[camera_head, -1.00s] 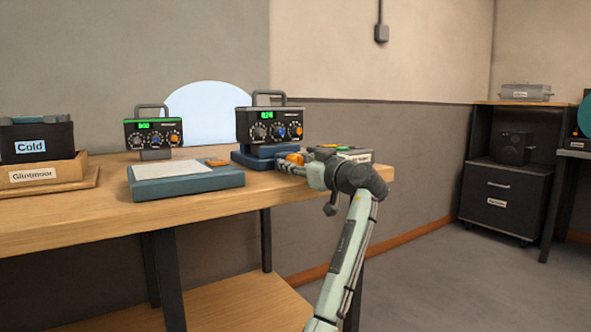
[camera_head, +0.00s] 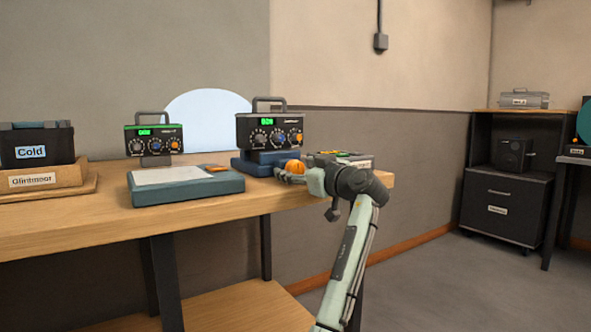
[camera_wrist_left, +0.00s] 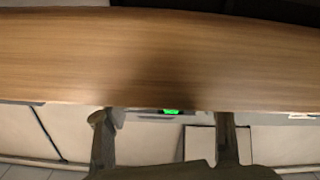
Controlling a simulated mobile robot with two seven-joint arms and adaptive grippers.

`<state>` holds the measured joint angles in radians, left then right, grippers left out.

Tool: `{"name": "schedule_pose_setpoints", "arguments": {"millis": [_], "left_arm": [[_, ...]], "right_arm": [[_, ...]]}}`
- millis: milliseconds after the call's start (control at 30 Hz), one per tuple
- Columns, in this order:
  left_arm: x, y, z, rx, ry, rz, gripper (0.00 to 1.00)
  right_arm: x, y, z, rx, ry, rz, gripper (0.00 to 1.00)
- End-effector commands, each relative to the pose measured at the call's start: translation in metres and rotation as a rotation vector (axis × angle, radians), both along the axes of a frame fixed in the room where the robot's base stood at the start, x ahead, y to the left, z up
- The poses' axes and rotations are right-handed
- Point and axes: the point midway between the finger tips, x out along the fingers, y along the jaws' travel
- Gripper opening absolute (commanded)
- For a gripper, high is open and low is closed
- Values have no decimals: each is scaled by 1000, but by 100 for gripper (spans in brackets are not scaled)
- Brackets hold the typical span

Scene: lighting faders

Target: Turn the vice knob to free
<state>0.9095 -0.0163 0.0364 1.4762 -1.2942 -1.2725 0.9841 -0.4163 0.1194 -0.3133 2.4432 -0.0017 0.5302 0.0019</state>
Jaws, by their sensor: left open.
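A ribbed orange knob (camera_head: 294,166) shows near the right end of the wooden bench, just at my left gripper's fingers. I cannot tell for sure that it is the vice knob, and no label can be read on it. My left gripper (camera_head: 284,177) reaches in from the right and front, low over the bench by the blue base of the right-hand dial unit. In the left wrist view the two fingers (camera_wrist_left: 168,118) are wide apart with nothing between them. Whether a finger touches the knob cannot be told. My right gripper is not in view.
The bench (camera_head: 90,213) holds a dark dial unit (camera_head: 269,133), a green-topped dial unit (camera_head: 152,142), a blue flat-topped box (camera_head: 195,190), and a "Cold" bin (camera_head: 35,139) on the left. A light tray-like item (camera_head: 360,162) stands behind my left wrist. Open floor lies right.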

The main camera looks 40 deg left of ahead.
Motion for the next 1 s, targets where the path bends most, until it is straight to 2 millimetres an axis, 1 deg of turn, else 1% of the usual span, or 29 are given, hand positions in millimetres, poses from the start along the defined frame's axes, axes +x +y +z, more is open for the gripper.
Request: {"name": "schedule_pose_setpoints", "arguments": {"millis": [167, 267, 367, 600, 700, 833, 1000], "left_arm": [[0, -2, 0, 1, 0, -1, 57], [-3, -10, 0, 1, 1, -1, 57], [-10, -26, 0, 0, 0, -3, 57], [-30, -74, 0, -1, -1, -3, 57], [-37, -90, -1, -2, 1, -3, 57], [-43, -104, 0, 1, 0, -2, 57], [-46, -111, 0, 0, 0, 1, 57]], "right_arm": [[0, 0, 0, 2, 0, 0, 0], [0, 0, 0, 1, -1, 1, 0], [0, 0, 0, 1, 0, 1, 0], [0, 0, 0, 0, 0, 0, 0], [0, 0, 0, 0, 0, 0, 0], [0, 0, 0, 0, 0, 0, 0], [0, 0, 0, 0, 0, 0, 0]]}}
